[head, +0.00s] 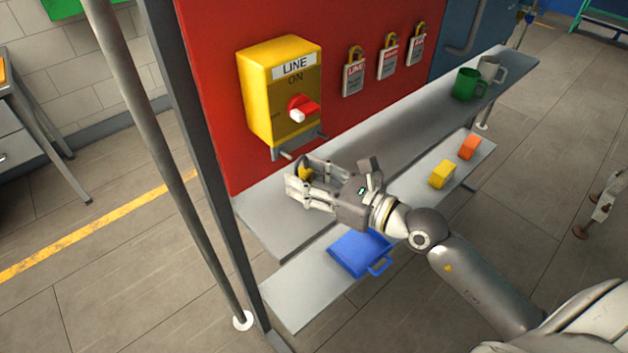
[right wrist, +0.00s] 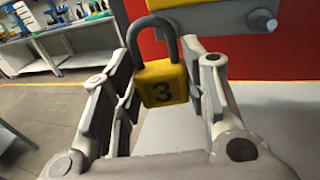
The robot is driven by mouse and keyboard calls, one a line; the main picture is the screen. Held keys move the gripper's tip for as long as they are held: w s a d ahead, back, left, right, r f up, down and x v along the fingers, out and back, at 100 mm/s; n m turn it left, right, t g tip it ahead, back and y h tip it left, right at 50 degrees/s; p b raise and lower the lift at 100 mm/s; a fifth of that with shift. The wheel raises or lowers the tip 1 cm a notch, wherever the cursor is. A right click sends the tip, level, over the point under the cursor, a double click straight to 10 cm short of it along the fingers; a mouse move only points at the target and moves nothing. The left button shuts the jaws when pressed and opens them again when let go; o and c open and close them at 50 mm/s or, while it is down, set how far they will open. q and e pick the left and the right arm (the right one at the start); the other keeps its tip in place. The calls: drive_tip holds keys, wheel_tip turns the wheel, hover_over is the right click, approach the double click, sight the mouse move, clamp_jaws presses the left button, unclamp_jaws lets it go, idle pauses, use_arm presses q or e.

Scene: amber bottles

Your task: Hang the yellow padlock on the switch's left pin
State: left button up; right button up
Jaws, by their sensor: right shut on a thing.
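The yellow switch box (head: 262,85) has a red and white knob and a grey bracket below with a left pin (head: 285,156) and a right pin (head: 322,136). The padlock is just below the bracket, apart from the pins. One pin end (right wrist: 263,20) shows right of the shackle in the wrist view. My left gripper is out of view.
Several tagged padlocks (head: 388,62) hang on the red panel (head: 210,70). A green mug (head: 467,85) and a grey mug (head: 490,68) stand on the upper shelf (head: 390,120). A blue case (head: 358,252), a yellow block (head: 441,174) and an orange block (head: 469,147) are on the lower shelf.

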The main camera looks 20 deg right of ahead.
sight(299, 171)
drive_tip(key=shift+w+a+f, duration=0.1)
drive_tip(key=shift+w+a, duration=0.25)
drive_tip(key=shift+w, duration=0.5)
drive_tip(key=shift+w+a+f, duration=0.1)
drive_tip(key=shift+w+a, duration=0.2)
drive_tip(key=shift+w, duration=0.55)
drive_tip(key=shift+w+f+b, duration=0.15)
drive_tip(key=shift+f+b, duration=0.05)
drive_tip(key=shift+b, duration=0.1)
drive_tip(key=shift+a+f, duration=0.1)
drive_tip(key=shift+f, duration=0.25)
drive_tip(key=o, duration=0.8)
drive_tip(key=shift+c, duration=0.2)
drive_tip(key=shift+o, duration=1.3)
drive_tip(key=shift+w, duration=0.1)
drive_tip(key=shift+o, duration=0.7)
drive_tip(key=shift+w+a+f, duration=0.1)
drive_tip(key=shift+w+a, duration=0.15)
drive_tip(key=shift+w, duration=0.15)
drive_tip(key=shift+s+d, duration=0.2)
